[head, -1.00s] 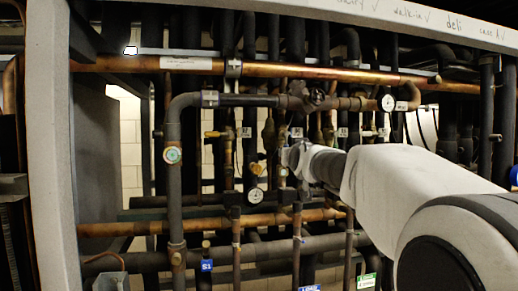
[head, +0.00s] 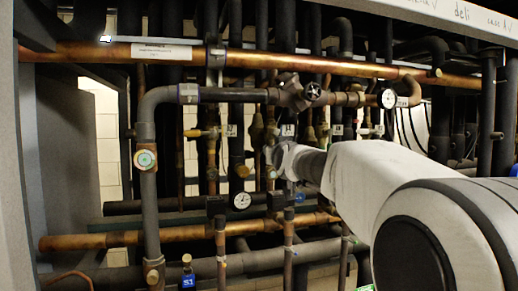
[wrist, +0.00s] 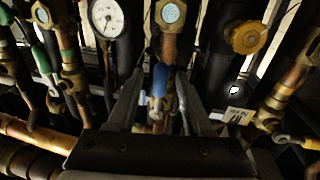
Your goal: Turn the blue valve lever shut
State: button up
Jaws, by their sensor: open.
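The blue valve lever (wrist: 160,78) shows in the middle of the wrist view, pointing down below a brass valve body (wrist: 168,50) with a pale round tag. My gripper (wrist: 160,90) is open, with one finger to the left and one to the right of the lever. I cannot tell whether either finger touches it. In the head view my gripper (head: 275,157) is small and reaches in among the pipes near the middle.
A white-faced gauge (wrist: 106,18) is at the upper left of the wrist view. A yellow knob (wrist: 247,37) is at the upper right and a green-handled valve (wrist: 42,58) at the left. Copper and dark insulated pipes crowd around. A long copper pipe (head: 270,61) runs above my arm.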

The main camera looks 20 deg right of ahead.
jog(key=shift+w, duration=0.25)
grip_shut()
dwell(1.4)
